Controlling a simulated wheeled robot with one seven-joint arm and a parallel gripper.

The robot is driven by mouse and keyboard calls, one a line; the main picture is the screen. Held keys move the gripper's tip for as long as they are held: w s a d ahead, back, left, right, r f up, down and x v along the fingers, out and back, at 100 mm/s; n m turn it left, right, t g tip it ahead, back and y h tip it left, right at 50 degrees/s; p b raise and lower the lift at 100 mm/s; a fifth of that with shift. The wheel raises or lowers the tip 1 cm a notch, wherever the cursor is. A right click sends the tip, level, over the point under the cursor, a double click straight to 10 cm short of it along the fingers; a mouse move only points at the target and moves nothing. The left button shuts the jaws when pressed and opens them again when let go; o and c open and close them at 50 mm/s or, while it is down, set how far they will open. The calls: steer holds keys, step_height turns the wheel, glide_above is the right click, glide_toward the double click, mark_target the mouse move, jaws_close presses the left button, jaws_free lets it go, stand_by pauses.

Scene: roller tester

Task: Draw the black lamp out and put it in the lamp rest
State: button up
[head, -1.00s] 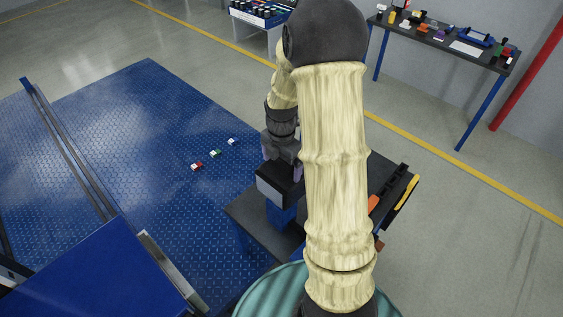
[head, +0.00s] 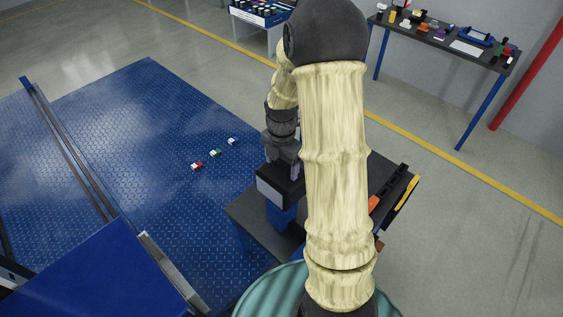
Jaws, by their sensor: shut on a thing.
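My gripper (head: 283,162) points down at the top of a black block with a pale grey face (head: 270,190). The block sits on a blue stand (head: 281,215) on a small dark table. The gripper is shut on a dark thing at the top of the block, which fits the black lamp. The lamp's outline cannot be told apart from the dark block and the fingers. I cannot tell whether it is still inside the block. No lamp rest can be clearly made out; my own arm hides much of the table.
The small dark table (head: 240,215) also bears a black rack (head: 390,195) with orange and yellow items, right of my arm. Several small blocks (head: 215,153) lie on the blue floor plate. A dark table (head: 440,42) with various items stands at the back right.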

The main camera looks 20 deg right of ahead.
steer(key=shift+w+r, duration=0.2)
steer(key=shift+r, duration=0.2)
steer(key=shift+c, duration=0.9)
steer(key=shift+s+r, duration=0.25)
steer(key=shift+s, duration=0.05)
steer(key=shift+w+p, duration=0.15)
steer(key=shift+p, duration=0.15)
